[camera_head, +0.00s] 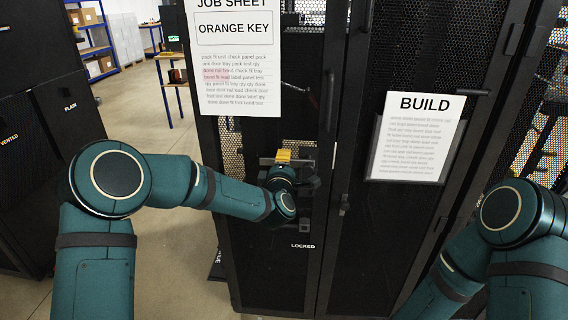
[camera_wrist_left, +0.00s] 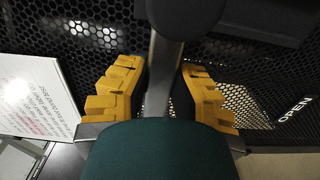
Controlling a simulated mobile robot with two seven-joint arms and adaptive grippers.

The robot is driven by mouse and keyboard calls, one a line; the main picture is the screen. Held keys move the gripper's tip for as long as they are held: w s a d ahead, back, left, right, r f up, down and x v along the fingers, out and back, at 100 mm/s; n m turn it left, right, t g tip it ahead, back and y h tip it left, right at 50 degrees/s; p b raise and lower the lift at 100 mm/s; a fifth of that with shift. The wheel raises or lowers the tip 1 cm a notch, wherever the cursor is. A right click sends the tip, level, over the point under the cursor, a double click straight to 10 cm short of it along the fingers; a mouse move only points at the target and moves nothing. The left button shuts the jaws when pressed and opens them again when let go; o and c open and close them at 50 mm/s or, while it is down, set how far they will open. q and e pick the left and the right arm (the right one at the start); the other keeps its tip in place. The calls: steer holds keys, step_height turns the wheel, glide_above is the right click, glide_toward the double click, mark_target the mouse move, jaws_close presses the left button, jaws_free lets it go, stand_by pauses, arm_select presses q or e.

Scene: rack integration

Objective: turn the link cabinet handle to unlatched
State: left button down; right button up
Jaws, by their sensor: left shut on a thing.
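The link cabinet (camera_head: 265,275) stands in front of me, with a dark perforated door and a LOCKED label (camera_head: 303,246) low on it. My left gripper (camera_head: 283,157) is at this door, its yellow fingertips showing above the wrist. In the left wrist view a grey bar, the handle (camera_wrist_left: 158,75), runs between the two yellow fingers of my left gripper (camera_wrist_left: 163,85), which is shut on it. A dark round part covers the bar's top end. An OPEN label (camera_wrist_left: 295,110) is at the right. In the head view my arm mostly hides the handle. My right gripper is out of view.
A job sheet reading ORANGE KEY (camera_head: 235,60) hangs on the door above my left gripper. A BUILD sheet (camera_head: 418,138) is on the panel to the right. Dark cabinets (camera_head: 60,130) stand at the left, with open floor (camera_head: 165,140) between.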

arm_select(q)
steer(key=shift+r, duration=0.15)
steer(key=c, duration=0.8)
jaws_free()
steer(key=shift+o, duration=0.2)
steer(key=s, duration=1.2)
